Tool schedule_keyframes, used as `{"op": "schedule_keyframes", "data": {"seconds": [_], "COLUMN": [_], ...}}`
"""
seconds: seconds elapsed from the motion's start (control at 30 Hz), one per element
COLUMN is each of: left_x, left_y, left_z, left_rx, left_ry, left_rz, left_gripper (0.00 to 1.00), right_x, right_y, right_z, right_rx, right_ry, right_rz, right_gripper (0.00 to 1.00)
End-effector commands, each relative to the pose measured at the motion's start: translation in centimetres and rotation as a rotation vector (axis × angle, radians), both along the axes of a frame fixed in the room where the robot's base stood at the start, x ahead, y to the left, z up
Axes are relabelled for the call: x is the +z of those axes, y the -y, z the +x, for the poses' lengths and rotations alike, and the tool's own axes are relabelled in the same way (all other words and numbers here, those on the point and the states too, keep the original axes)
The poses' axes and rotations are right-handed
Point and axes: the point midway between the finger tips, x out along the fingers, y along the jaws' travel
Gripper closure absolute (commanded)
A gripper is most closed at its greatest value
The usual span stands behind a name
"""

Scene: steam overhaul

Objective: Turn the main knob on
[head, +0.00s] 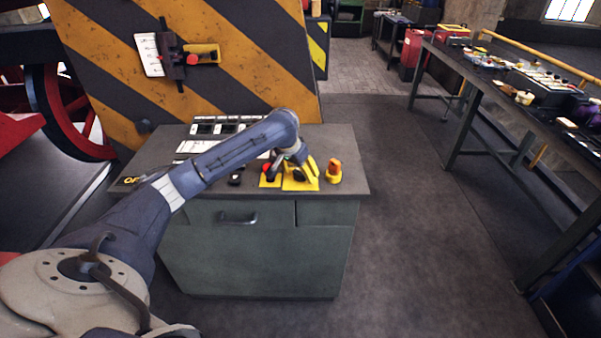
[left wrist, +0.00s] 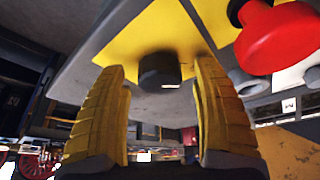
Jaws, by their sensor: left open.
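The black knob (left wrist: 160,70) stands on a yellow plate (left wrist: 140,35) in the left wrist view. In the head view this yellow plate (head: 290,186) lies near the front right of the grey cabinet top, and my gripper largely hides the knob. My left gripper (head: 298,173) reaches down over the plate. Its yellow fingers (left wrist: 157,72) are open, one on each side of the knob, with visible gaps between them and it. I cannot tell how deep the fingertips reach along the knob. My right gripper is not in view.
A red button (left wrist: 283,37) sits close beside the knob. An orange-red device (head: 334,170) stands right of the plate. The cabinet (head: 260,250) has a striped panel (head: 230,60) behind it. A long workbench (head: 490,90) with tools stands at right; floor between is clear.

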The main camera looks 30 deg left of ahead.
Motion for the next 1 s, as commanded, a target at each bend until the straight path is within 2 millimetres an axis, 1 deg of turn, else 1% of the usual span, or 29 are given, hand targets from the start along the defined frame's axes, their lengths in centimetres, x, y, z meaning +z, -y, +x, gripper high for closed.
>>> {"op": "schedule_keyframes", "data": {"seconds": [0.2, 0.47, 0.9, 0.97, 1.0], "left_x": [-0.50, -0.51, -0.50, -0.50, -0.50], "left_y": [-0.03, -0.02, -0.02, -0.03, -0.03], "left_z": [0.22, 0.22, 0.22, 0.22, 0.22], "left_rx": [0.000, 0.000, 0.000, 0.000, 0.000], "left_ry": [0.001, 0.001, 0.001, 0.001, 0.001], "left_rz": [0.001, 0.001, 0.001, 0.001, 0.001], "left_gripper": [0.34, 0.33, 0.85, 0.91, 0.91], "right_x": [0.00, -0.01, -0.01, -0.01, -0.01], "right_y": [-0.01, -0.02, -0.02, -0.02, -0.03], "right_z": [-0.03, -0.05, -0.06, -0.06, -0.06], "right_rx": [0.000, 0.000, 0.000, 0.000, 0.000], "right_ry": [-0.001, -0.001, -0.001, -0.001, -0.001], "right_rz": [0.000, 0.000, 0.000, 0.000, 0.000], "right_gripper": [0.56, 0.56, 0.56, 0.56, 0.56]}}
